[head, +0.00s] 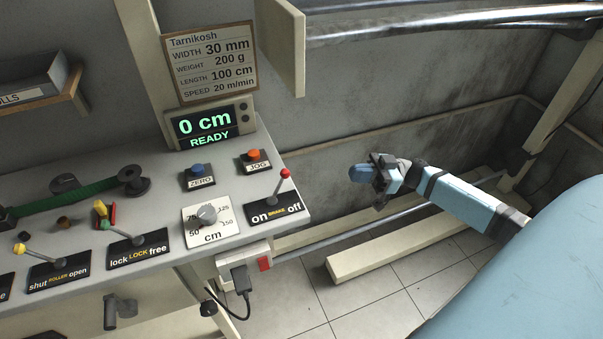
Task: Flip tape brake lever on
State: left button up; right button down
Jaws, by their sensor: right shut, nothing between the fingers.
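The tape brake lever (281,187) has a red knob and stands on a black plate (275,210) marked "on BRAKE off" at the console's right corner. It leans right, toward "off". My right gripper (360,173) is shut and empty, out past the console's right edge. It is to the right of the red knob and apart from it, pointing left. My left gripper is not in view.
Close to the lever are the orange JOG button (254,155), blue ZERO button (197,169) and cm dial (207,215). The lock lever (131,232) and roller lever (38,254) stand further left. The display (206,125) reads "0 cm READY". A metal pipe (400,30) crosses above.

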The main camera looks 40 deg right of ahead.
jog(key=p, duration=0.2)
send_near(281, 183)
jog(key=w+a+r, duration=0.3)
jog(key=a+r, duration=0.1)
jog(key=shift+s+a+f, duration=0.15)
jog(key=shift+a+f, duration=0.05)
dwell(0.5)
